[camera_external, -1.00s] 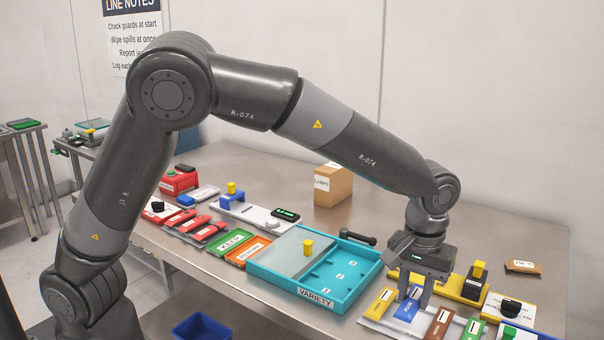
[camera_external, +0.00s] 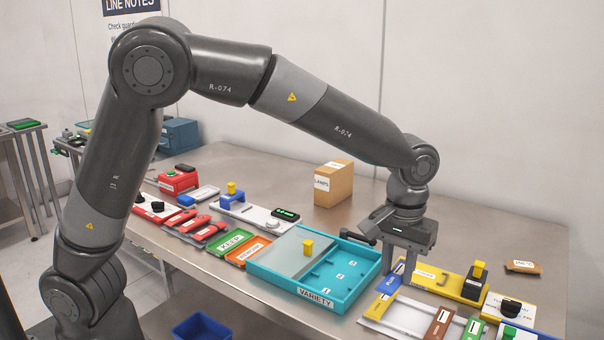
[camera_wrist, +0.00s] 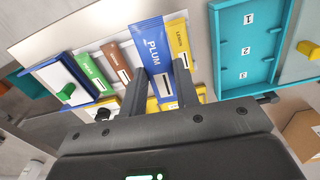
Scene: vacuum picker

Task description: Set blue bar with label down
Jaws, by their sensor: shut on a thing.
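My gripper (camera_external: 402,270) is shut on the blue bar. It holds the bar above the pale rack (camera_external: 372,322), close to the yellow bar (camera_external: 378,304). The bar looks larger than its neighbours in the wrist view, where my fingers (camera_wrist: 160,76) are on both sides of its near end. The teal tray (camera_external: 330,292), labelled "VARIETY", is just left of the bar. Its numbered compartments are open and look empty. A grey panel (camera_external: 296,250) covers its left part.
Brown (camera_external: 438,324) and green (camera_external: 474,329) bars lie in the rack to the right. A yellow fixture (camera_external: 445,283) with a black block stands behind it. A cardboard box (camera_external: 333,184) stands further back.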

